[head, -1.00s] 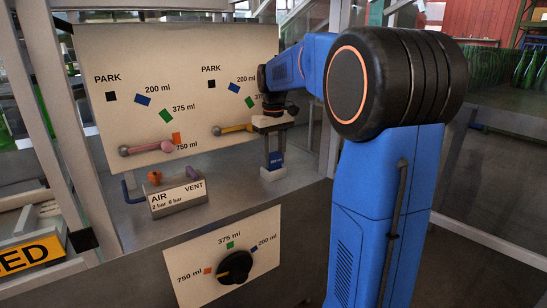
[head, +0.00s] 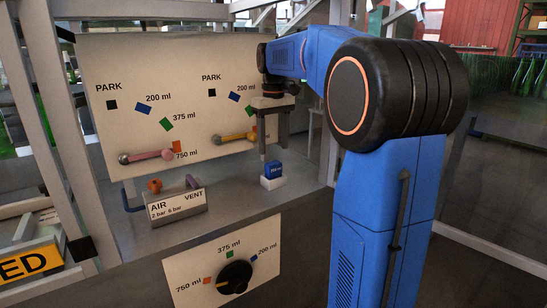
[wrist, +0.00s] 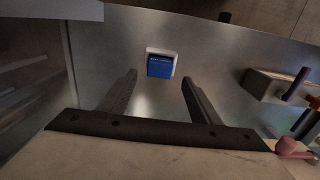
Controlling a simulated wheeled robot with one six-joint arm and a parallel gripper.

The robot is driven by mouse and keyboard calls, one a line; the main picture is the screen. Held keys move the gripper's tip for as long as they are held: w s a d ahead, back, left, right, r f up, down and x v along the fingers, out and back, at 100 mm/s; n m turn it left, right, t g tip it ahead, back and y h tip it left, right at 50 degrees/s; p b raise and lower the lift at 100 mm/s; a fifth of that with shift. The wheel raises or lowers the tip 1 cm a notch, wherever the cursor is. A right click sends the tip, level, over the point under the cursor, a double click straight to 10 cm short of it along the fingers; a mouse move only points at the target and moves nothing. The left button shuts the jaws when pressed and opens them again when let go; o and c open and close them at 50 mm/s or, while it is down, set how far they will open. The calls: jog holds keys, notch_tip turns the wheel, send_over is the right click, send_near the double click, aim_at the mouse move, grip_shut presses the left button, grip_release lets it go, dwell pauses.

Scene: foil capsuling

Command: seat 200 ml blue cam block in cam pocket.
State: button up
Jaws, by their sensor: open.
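The blue cam block (head: 273,169) sits upright in the white cam pocket (head: 273,182) on the grey bench, to the right of the air valve block. In the wrist view the blue block (wrist: 160,67) shows within the white rim of the pocket (wrist: 163,51), ahead of the fingertips. My gripper (head: 266,152) is above the block and apart from it. In the wrist view both fingers (wrist: 159,75) are spread wide with nothing between them. Whether the block is fully down in the pocket cannot be told.
The air/vent block (head: 178,206) stands left of the pocket. A selector knob (head: 235,277) is on the bench front. Bare bench lies around the pocket.

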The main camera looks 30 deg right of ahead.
aim_at(274, 162)
jog(key=shift+r, duration=1.95)
jog(key=s+a+f+t, duration=0.1)
jog(key=s+a+f, duration=0.3)
jog(key=s+a, duration=0.3)
jog(key=s+a+f+t, duration=0.2)
jog(key=s+a+f, duration=0.2)
jog(key=s, duration=0.6)
jog(key=s+a+f+t, duration=0.1)
jog(key=s+a+f, duration=0.1)
jog(key=s+f, duration=0.4)
jog(key=s+a+f, duration=0.2)
jog(key=s+f, duration=0.5)
jog(key=f, duration=0.1)
jog(key=shift+a+t, duration=0.4)
jog(key=shift+s, duration=0.1)
